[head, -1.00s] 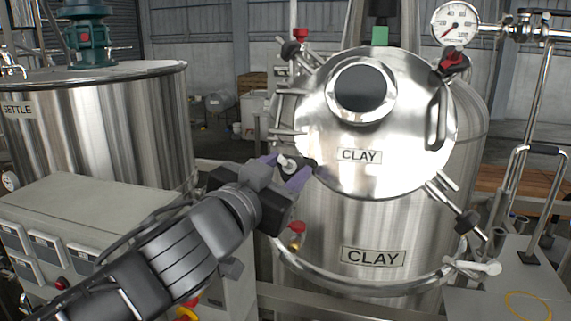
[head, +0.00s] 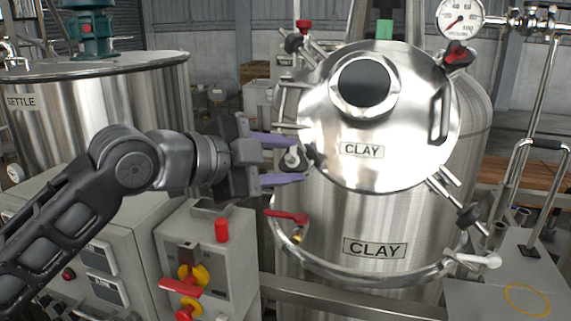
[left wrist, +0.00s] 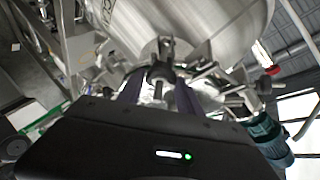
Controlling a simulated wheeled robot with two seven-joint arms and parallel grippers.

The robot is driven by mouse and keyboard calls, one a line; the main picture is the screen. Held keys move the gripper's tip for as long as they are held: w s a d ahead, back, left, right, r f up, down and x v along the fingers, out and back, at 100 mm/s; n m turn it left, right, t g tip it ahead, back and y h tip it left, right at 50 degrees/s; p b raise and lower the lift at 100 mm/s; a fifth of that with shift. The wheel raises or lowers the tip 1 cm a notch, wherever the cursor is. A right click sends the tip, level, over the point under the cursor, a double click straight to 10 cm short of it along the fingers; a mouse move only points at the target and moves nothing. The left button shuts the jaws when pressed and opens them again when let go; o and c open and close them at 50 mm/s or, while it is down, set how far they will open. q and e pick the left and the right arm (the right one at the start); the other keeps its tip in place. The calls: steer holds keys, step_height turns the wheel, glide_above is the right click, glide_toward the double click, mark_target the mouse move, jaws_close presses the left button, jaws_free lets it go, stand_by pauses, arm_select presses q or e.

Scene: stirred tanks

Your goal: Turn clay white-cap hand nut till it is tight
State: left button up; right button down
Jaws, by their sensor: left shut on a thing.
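The clay tank's round steel lid (head: 318,125) is closed over the opening and carries a CLAY label. At its lower left edge sits the white-cap hand nut (head: 291,159), dark with a pale cap. My left gripper (head: 303,160) comes in from the left, its two purple fingers above and below the nut, shut on it. How tight the nut is cannot be seen. My right gripper is in neither current view.
Other hand nuts sit at the lid's upper left (head: 293,42), upper right (head: 455,54) and lower right (head: 468,217). A red-handled valve (head: 288,216) is just below my gripper. A grey control box (head: 225,262) stands beneath. The settle tank (head: 110,110) is behind my arm.

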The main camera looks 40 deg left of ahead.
arm_select(q)
steer(key=m, duration=0.1)
steer(key=m+g+p, duration=0.1)
steer(key=m, duration=0.1)
steer(key=m+g, duration=0.1)
steer(key=shift+w+r+m+h, duration=0.15)
steer(key=shift+r+m+h, duration=0.15)
steer(key=shift+m+h, duration=0.1)
steer(key=m+g+p, duration=0.2)
steer(key=m, duration=0.1)
steer(key=shift+r, duration=0.1)
steer(key=shift+w+m+g+y+p, duration=0.1)
steer(key=shift+m+g+y+p, duration=0.2)
steer(key=shift+m+g+p, duration=0.5)
steer(key=o, duration=1.4)
steer(key=shift+c, duration=0.2)
